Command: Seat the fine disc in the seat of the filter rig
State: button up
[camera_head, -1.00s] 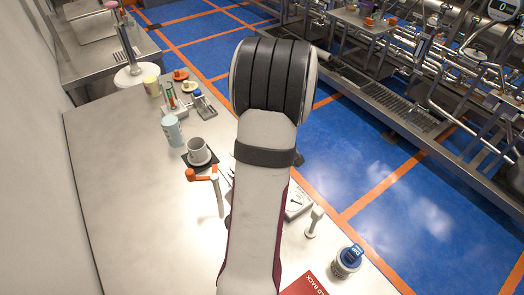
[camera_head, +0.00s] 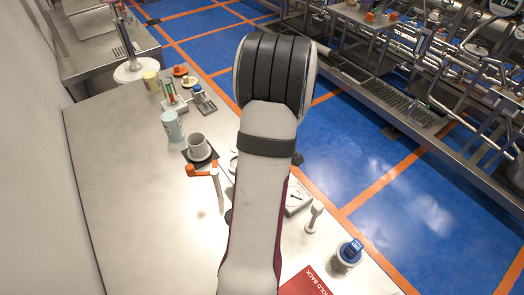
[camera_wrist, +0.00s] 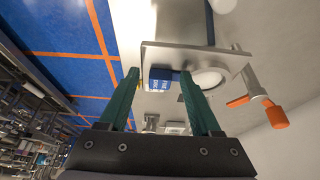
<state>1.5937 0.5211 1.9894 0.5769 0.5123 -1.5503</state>
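My gripper (camera_wrist: 160,74) has two green fingers, which stand well apart in the wrist view. A blue block with white lettering (camera_wrist: 162,74) lies beyond the fingertips, partly behind the right finger. It does not look clamped. A grey plate (camera_wrist: 190,50) with a pale round piece (camera_wrist: 207,79) lies alongside it. I cannot tell for sure which piece is the fine disc or the seat. An orange-handled lever (camera_wrist: 275,117) is right of the plate; it also shows in the head view (camera_head: 197,170). The arm hides the gripper in the head view.
A grey cup (camera_head: 197,146) stands on a dark mat left of the arm. A light-blue container (camera_head: 173,126) and small discs (camera_head: 180,70) are behind it. A dial device (camera_head: 295,198), a blue-tagged jar (camera_head: 347,256) and a red card (camera_head: 304,284) are at right.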

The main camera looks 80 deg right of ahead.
jog(key=shift+v, duration=2.5)
jog(key=v, duration=1.6)
jog(key=w+a+f+t+y, duration=0.1)
jog(key=w+a, duration=0.3)
jog(key=w, duration=0.4)
jog(key=w+a+f+y, duration=0.1)
jog(key=w+a, duration=0.2)
jog(key=w, duration=0.6)
jog(key=w+a+f+n+y, duration=0.1)
jog(key=w+a+f, duration=0.1)
jog(key=w+a, duration=0.45)
jog(key=w+a+f+n+y, duration=0.1)
jog(key=w+a, duration=0.2)
jog(key=a, duration=0.7)
jog(key=s+a+y, duration=0.1)
jog(key=a+y, duration=0.1)
jog(key=a, duration=0.6)
jog(key=s+a+f+n+g, duration=0.1)
jog(key=s+a+g, duration=0.3)
jog(key=s+a, duration=0.4)
jog(key=s, duration=0.4)
jog(key=shift+a+f+h, duration=0.2)
jog(key=shift+a+h, duration=0.05)
jog(key=shift+h, duration=0.15)
